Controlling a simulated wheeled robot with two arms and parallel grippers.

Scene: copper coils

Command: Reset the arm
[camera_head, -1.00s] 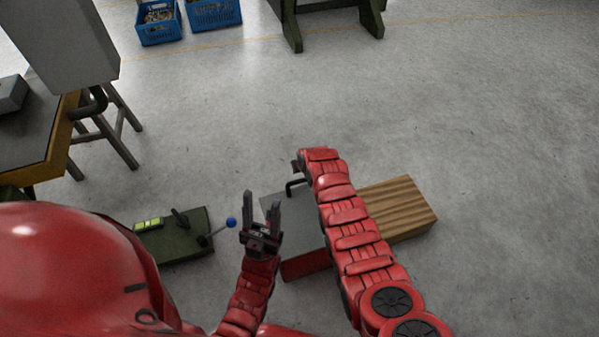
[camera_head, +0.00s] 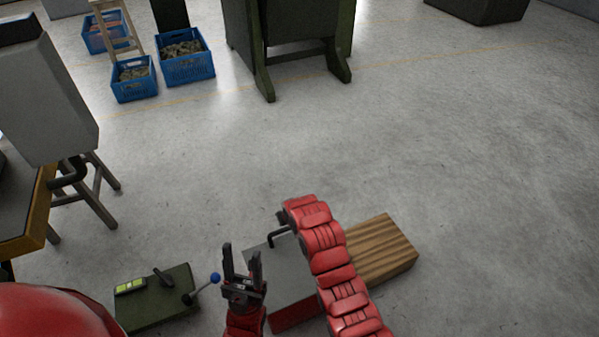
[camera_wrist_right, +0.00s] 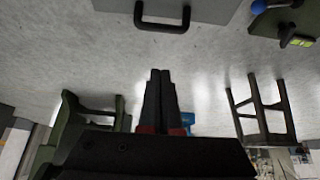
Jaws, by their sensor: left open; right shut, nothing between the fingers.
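My left gripper (camera_head: 243,268) is open and empty in the head view, its two dark fingers pointing up the picture. It is between a green device (camera_head: 155,303) with a blue-knobbed lever and a grey plate (camera_head: 280,268) with a black handle. My red right arm (camera_head: 325,250) crosses over the plate; its gripper is hidden in the head view. In the right wrist view my right gripper (camera_wrist_right: 161,82) is shut, with nothing between the fingers. The black handle (camera_wrist_right: 162,24) shows beyond its tips, apart from them.
A ribbed wooden block (camera_head: 383,250) lies right of my right arm. A grey box-shaped machine (camera_head: 45,95) and a workbench edge (camera_head: 38,220) are at the left. Blue crates (camera_head: 187,62) and a dark green stand (camera_head: 290,35) are at the back. The right-hand floor is clear.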

